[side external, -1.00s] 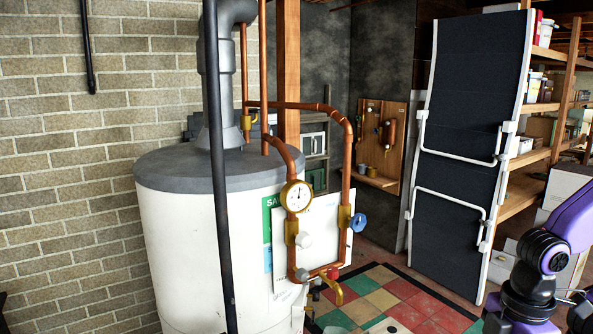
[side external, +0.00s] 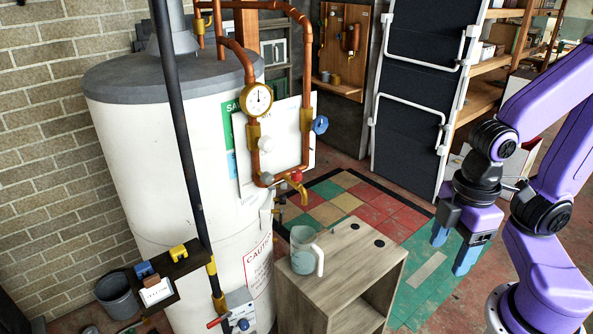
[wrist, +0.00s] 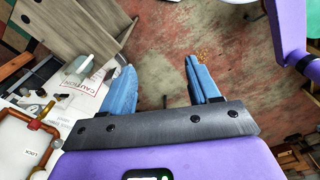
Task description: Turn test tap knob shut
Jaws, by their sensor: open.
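A copper pipe loop (side external: 306,70) runs down the front of the white tank (side external: 140,150). At its bottom is a brass tap (side external: 301,190) with a red knob (side external: 296,176); its turn position is too small to read.
A clear jug (side external: 303,258) stands on a wooden cabinet (side external: 350,265) below the tap. A dark vertical pole (side external: 178,110) and a small shelf (side external: 180,270) stand before the tank. A black folding ramp (side external: 415,90) leans behind. Open floor lies between cabinet and my arm.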

